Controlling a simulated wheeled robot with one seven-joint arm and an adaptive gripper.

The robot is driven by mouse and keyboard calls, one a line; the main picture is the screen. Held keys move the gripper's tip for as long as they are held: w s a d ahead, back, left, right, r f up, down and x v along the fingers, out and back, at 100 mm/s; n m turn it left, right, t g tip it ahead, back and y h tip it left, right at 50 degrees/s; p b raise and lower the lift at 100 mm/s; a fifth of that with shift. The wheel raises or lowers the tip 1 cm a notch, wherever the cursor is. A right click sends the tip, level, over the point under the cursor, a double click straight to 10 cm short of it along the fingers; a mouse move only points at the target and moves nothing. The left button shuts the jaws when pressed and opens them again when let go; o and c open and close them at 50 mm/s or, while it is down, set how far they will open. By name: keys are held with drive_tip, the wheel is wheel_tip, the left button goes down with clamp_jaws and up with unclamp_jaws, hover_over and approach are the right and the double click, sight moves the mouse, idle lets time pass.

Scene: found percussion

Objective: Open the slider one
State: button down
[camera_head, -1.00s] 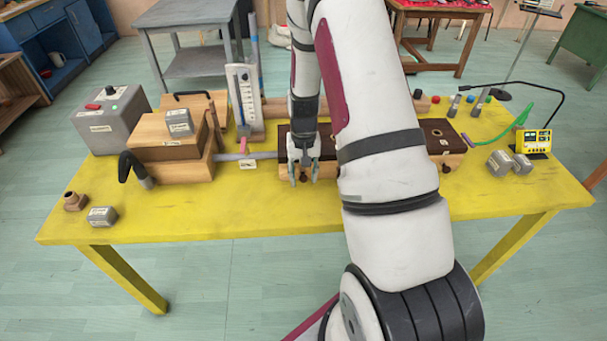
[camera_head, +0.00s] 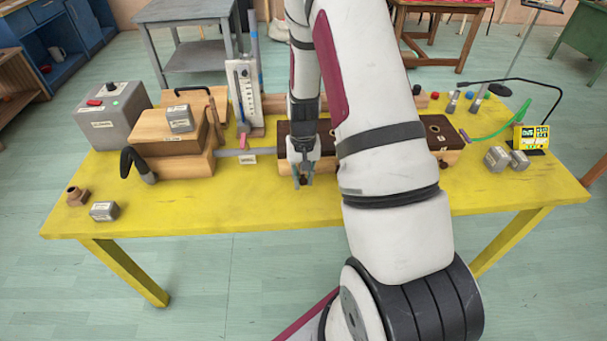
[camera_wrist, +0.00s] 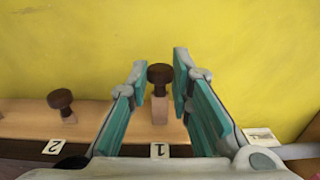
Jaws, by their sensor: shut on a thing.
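The knob of slider one (camera_wrist: 160,75) is dark brown and round, on a short pale wooden stem that sticks out from the box front above the label "1" (camera_wrist: 160,151). My gripper (camera_wrist: 160,68) is shut on this knob, with one teal-padded finger on each side. In the head view my gripper (camera_head: 303,181) points down at the front of the dark-topped wooden box (camera_head: 325,128). The fingers and my arm hide most of the knob and part of the box there.
A second knob (camera_wrist: 60,100) stands left of it by the label "2" (camera_wrist: 52,147). A grey pipe (camera_head: 236,153) joins the box from the wooden bellows block (camera_head: 180,160) at left. The yellow table (camera_head: 230,205) is clear in front of the box.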

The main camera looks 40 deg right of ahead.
sight(303, 179)
drive_tip(key=c, duration=1.4)
unclamp_jaws()
drive_tip(key=shift+c, duration=0.2)
wheel_tip(303, 179, up, 12)
